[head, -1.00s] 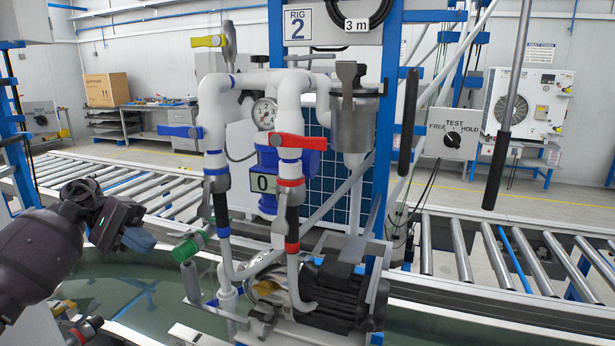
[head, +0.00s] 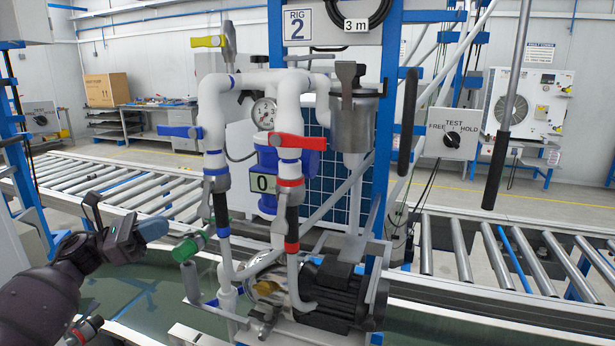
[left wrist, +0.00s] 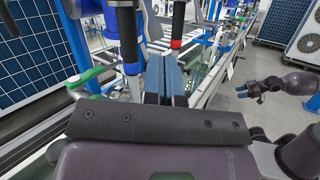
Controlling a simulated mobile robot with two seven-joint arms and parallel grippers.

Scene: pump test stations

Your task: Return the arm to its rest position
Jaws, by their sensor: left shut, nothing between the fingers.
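My left gripper (head: 152,230) comes in from the left in the head view, with its blue fingertips closed together and empty. It is in the air left of the pump rig, a little above and left of the green-handled valve (head: 189,247). In the left wrist view the left gripper's two blue fingers (left wrist: 165,80) lie side by side. A dark arm with a gripper (left wrist: 262,88) shows at the right of that view; I take it to be my right one, and its jaws are too small to read.
Roller conveyors (head: 100,185) run behind. A TEST selector box (head: 453,133) hangs at right. Air left of the rig is free.

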